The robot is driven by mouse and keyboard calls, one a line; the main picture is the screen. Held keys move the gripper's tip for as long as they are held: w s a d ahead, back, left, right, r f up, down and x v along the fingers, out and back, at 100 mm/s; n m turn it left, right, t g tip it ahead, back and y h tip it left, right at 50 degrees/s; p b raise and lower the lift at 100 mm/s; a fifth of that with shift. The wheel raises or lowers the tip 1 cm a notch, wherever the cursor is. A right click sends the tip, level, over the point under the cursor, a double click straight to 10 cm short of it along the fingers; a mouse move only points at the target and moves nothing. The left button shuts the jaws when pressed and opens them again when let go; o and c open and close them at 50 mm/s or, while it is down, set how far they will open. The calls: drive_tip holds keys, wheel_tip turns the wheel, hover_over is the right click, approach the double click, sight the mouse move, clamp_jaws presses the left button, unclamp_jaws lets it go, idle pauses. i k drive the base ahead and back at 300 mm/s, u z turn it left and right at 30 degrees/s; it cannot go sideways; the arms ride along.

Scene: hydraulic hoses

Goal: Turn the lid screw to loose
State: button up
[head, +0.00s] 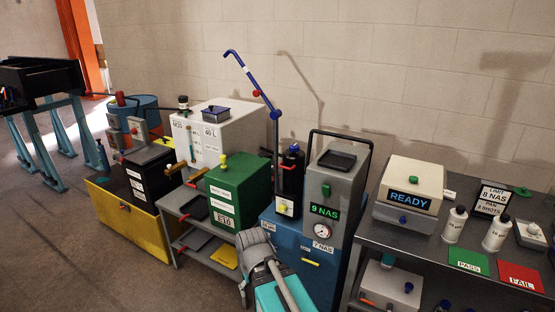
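No part is marked as the lid screw, and I cannot tell which knob it is. A green box (232,190) marked E16 has a small yellow knob (223,160) standing on its top. A white tank (225,135) marked 40 L has a dark blue lid (216,113) on top. A grey unit (345,165) showing 9 NAS has a green knob (326,190) on its front. My arm, grey and teal, rises from the bottom edge in front of the blue cabinet. No gripper fingers show.
The blue cabinet (318,277) carries the grey unit. A metal bench (385,240) at right holds a READY box (408,190), bottles and PASS and FAIL plates. A yellow bin (125,225) stands at left. Floor is open at lower left.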

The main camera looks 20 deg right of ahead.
sight(294, 148)
drive_tip(key=k, duration=0.65)
drive_tip(key=z, duration=0.3)
drive_tip(key=i, duration=0.75)
drive_tip(key=z, duration=0.5)
drive_tip(key=i, duration=0.7)
drive_tip(key=u, duration=0.25)
